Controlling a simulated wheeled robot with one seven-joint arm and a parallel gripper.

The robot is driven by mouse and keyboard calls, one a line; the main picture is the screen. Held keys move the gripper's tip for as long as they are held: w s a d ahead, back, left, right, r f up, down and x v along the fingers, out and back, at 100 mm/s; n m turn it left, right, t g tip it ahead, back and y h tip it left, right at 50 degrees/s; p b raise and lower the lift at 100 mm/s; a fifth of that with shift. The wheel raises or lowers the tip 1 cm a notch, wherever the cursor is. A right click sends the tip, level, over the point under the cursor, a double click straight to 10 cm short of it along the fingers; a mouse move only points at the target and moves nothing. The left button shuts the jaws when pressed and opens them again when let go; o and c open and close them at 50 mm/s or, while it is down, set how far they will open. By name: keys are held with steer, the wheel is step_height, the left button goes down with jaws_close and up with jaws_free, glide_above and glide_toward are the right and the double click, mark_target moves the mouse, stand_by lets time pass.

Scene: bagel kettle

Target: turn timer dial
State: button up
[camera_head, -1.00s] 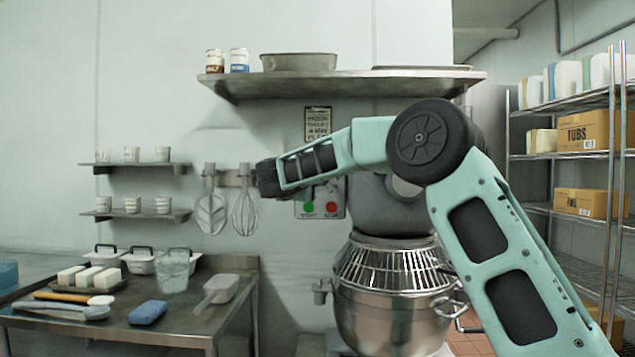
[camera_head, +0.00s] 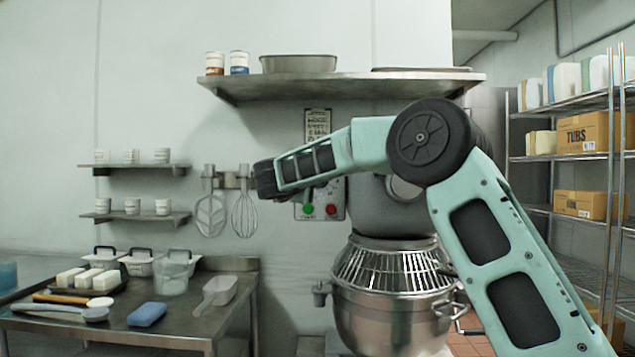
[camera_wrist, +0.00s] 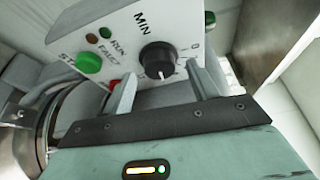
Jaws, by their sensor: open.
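The timer dial (camera_wrist: 158,58) is a round black knob with a white pointer mark on a light control box (camera_wrist: 110,45), under the word MIN. In the wrist view my gripper (camera_wrist: 161,70) is open, with one grey finger on each side of the dial's lower part. A gap shows between the dial and each finger; I cannot tell how deep the fingers reach. In the head view my gripper's end (camera_head: 265,178) is in front of the wall beside the control box (camera_head: 320,205), and my arm hides the dial.
A green start button (camera_wrist: 89,62) is left of the dial, and a red button (camera_wrist: 115,84) shows partly behind the left finger. The mixer bowl (camera_head: 388,315) stands below. A whisk (camera_head: 244,214) hangs on the wall, and a steel shelf (camera_head: 340,82) is above my arm.

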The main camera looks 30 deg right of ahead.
steer(key=b+v, duration=0.2)
steer(key=v, duration=1.4)
steer(key=shift+a, duration=0.25)
steer(key=shift+s, duration=0.1)
